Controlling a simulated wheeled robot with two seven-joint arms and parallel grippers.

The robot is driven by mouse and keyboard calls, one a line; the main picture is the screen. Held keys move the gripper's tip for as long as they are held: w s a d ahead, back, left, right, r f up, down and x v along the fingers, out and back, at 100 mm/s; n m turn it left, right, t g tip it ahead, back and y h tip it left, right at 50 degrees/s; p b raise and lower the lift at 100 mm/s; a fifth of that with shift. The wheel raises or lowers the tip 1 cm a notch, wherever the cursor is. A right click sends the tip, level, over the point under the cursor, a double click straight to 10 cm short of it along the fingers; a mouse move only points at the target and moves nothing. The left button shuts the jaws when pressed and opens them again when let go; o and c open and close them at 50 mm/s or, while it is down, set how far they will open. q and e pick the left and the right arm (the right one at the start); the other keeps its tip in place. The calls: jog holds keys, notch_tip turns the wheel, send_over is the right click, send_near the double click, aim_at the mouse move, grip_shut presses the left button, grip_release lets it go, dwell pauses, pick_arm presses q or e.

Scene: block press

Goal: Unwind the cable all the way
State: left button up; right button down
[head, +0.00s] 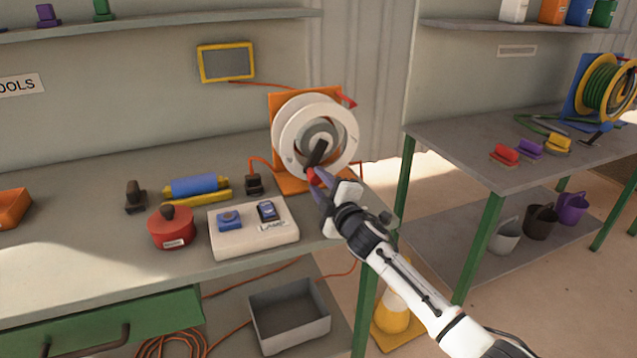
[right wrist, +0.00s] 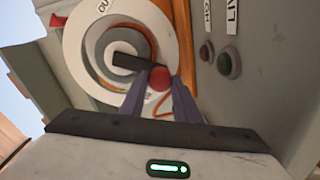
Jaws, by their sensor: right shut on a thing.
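A white cable reel (head: 345,125) stands on an orange stand (head: 290,185) near the back right of the left workbench. A dark crank arm (head: 317,152) with a red knob (right wrist: 160,78) is on its front face. My right gripper (head: 315,183) is shut on the red knob; its two purple fingers show on both sides of the knob in the right wrist view (right wrist: 158,92). Little or no cable shows on the reel's drum, though the front flange hides much of it. An orange cable (head: 262,162) runs from the reel to a dark plug block (head: 254,183). My left gripper is not in view.
A white control box (head: 250,242) with blue switches, a red round canister (head: 171,228) and a blue roller (head: 196,185) sit left of the reel. Orange cable loops (head: 170,345) lie below the bench near a grey bin (head: 289,315). A yellow-white cone (head: 395,308) stands on the floor.

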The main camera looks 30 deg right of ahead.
jog(key=c, duration=1.3)
grip_release()
jog(key=shift+c, duration=0.2)
jog(key=s, duration=0.3)
jog(key=s+a, duration=0.1)
jog(key=s, duration=0.6)
jog(key=shift+s+a+r, duration=0.1)
jog(key=shift+a+r, duration=0.05)
jog(key=shift+r, duration=0.05)
jog(key=shift+f, duration=0.1)
